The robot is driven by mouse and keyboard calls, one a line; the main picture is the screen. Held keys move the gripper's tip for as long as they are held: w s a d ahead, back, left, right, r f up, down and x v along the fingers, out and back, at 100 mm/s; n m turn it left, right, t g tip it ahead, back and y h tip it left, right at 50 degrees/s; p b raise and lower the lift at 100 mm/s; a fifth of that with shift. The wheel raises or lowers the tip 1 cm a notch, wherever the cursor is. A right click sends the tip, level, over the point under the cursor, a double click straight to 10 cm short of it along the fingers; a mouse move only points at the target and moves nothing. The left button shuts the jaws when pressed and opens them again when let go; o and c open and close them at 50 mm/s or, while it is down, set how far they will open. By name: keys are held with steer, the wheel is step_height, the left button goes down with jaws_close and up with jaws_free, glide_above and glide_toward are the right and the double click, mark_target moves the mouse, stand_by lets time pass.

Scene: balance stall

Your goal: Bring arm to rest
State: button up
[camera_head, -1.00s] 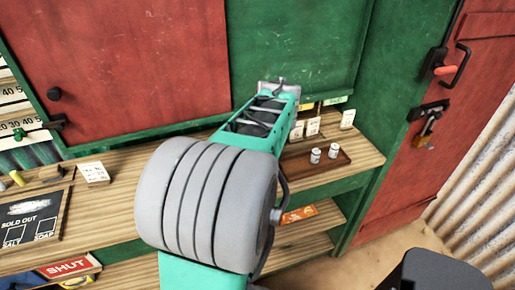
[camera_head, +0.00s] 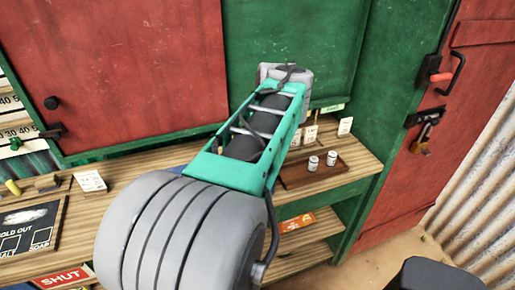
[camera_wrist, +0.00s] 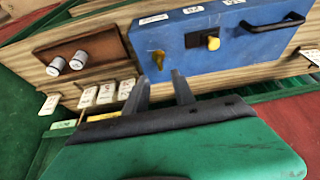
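My arm, teal with a grey ribbed joint, reaches over the wooden counter in the head view. Its far end is raised in front of the green panel, and my gripper is hidden there. In the wrist view my gripper (camera_wrist: 162,88) shows two grey fingers standing apart with nothing between them. They point toward a blue box (camera_wrist: 220,65) with a yellow knob (camera_wrist: 213,42) and a black handle (camera_wrist: 272,24). I cannot tell whether the fingers touch anything.
A brown tray (camera_head: 340,171) with two small pale cylinders (camera_head: 322,161) stands on the counter (camera_head: 120,210). White cards (camera_wrist: 107,93) stand near it. A black board (camera_head: 45,215) lies at the left. A red door (camera_head: 460,110) with a padlock is at the right.

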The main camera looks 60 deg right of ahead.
steer(key=shift+n+y, duration=0.5)
steer(key=shift+n, duration=0.4)
steer(key=w+a, duration=0.2)
steer(key=w, duration=0.1)
steer(key=w+a+f, duration=0.1)
steer(key=w+a, duration=0.4)
steer(key=w, duration=0.1)
steer(key=shift+w+a+f, duration=0.15)
steer(key=shift+f, duration=0.05)
steer(key=w+a, duration=0.2)
steer(key=a, duration=0.1)
steer(key=w+a+f+n, duration=0.1)
steer(key=w+a, duration=0.1)
steer(key=a, duration=0.2)
steer(key=w+a+f+n, duration=0.1)
steer(key=w+a, duration=0.1)
steer(key=a, duration=0.1)
steer(key=shift+w+a+y, duration=0.35)
steer(key=shift+a+y, duration=0.05)
steer(key=a+f+n, duration=0.2)
steer(key=a, duration=0.9)
steer(key=a+f+n+y, duration=0.1)
steer(key=a+f+n, duration=0.2)
steer(key=a, duration=0.9)
steer(key=shift+s+f, duration=0.3)
steer(key=shift+f, duration=0.05)
